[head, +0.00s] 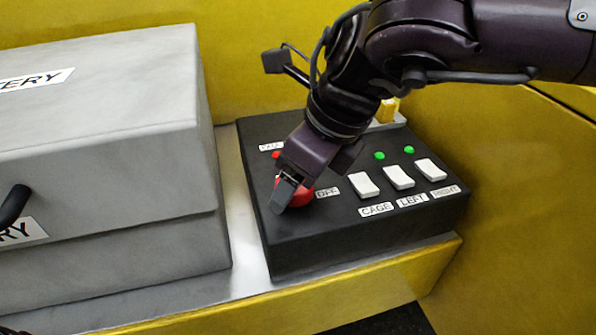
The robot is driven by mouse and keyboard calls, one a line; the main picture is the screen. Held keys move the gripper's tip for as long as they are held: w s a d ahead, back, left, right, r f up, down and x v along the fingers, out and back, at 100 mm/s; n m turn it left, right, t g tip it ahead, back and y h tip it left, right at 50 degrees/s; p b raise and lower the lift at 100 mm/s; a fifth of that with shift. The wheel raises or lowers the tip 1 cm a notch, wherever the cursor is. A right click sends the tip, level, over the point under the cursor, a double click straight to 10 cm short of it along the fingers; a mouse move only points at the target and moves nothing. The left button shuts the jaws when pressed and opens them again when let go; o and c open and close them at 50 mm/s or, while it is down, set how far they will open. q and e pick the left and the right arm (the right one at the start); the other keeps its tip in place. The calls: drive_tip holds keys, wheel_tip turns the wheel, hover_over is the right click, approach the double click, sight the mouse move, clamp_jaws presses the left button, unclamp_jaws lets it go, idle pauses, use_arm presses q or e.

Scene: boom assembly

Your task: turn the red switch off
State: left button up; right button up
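The red switch (302,197) is a round red knob on the left part of the black control box (345,240), beside a label reading "OFF". My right gripper (288,192) comes down from the upper right, with its fingers right over the knob and seeming to touch it. The fingers hide most of the knob, so which way it points does not show. Whether they are clamped on it or only against it cannot be told. My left gripper cannot be made out in this view.
Three white rocker switches (398,177) sit right of the knob, labelled "CAGE", "LEFT" and "RIGHT", with two green lights (379,155) behind them. A red light (276,155) is at the left. A large grey battery box (110,140) stands left. Yellow walls (490,150) enclose the back and right.

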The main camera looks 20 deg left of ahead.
drive_tip(key=shift+s, duration=0.1)
drive_tip(key=c, duration=1)
use_arm(q)
drive_tip(key=shift+w+a, duration=0.35)
use_arm(e)
drive_tip(key=shift+o, duration=0.2)
